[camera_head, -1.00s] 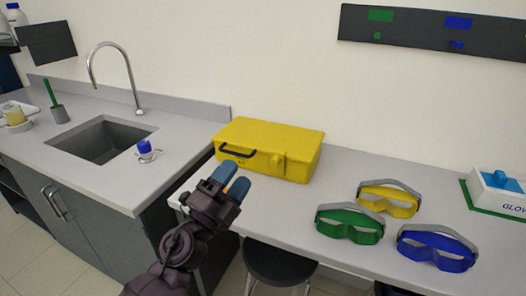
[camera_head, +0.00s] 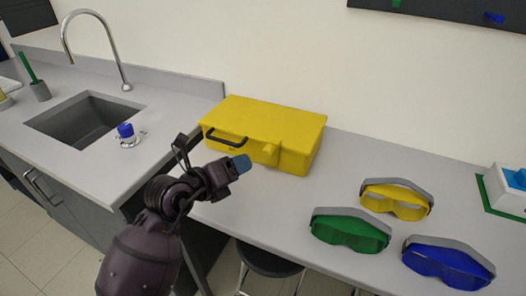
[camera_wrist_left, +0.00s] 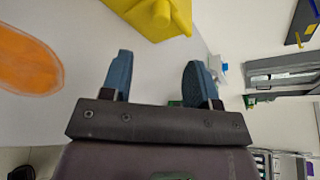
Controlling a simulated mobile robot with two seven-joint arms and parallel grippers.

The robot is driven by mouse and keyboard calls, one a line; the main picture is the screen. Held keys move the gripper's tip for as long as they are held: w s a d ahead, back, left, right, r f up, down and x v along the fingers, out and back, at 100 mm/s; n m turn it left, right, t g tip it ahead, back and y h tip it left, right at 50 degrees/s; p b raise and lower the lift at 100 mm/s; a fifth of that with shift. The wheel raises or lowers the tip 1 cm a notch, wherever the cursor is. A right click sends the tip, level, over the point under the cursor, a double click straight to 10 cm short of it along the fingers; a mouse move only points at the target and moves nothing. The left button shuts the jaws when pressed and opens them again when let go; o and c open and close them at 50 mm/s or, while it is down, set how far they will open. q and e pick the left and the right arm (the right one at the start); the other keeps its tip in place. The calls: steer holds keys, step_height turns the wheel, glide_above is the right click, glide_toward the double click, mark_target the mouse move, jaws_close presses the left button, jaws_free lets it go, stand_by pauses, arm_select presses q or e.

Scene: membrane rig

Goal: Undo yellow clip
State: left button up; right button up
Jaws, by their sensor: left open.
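A yellow case (camera_head: 262,128) stands shut on the grey counter, with a dark handle (camera_head: 227,138) on its front. The yellow clip (camera_head: 271,150) sticks out on the front, right of the handle. My left gripper (camera_head: 240,163) is just in front of the case, below and left of the clip, and apart from it. In the left wrist view the gripper (camera_wrist_left: 158,58) is open, its two blue fingers spread with nothing between them. The yellow case (camera_wrist_left: 140,12) shows beyond the fingertips, with a yellow protrusion on it. My right gripper is not in view.
Yellow (camera_head: 396,201), green (camera_head: 349,232) and blue goggles (camera_head: 447,264) lie on the counter at the right. A sink (camera_head: 85,118) and a small blue-topped item (camera_head: 126,132) are at the left. A stool (camera_head: 268,262) stands below the counter edge.

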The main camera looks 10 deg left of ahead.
mark_target(265, 154)
arm_select(q)
steer(key=b+x, duration=0.1)
steer(key=x, duration=0.8)
steer(key=shift+w+d, duration=0.2)
steer(key=shift+w, duration=0.05)
steer(key=shift+w+d+f, duration=0.15)
steer(key=shift+w+d, duration=0.15)
steer(key=shift+w, duration=0.15)
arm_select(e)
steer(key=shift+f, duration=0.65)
arm_select(q)
steer(key=shift+c, duration=0.2)
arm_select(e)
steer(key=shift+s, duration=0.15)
arm_select(q)
jaws_close()
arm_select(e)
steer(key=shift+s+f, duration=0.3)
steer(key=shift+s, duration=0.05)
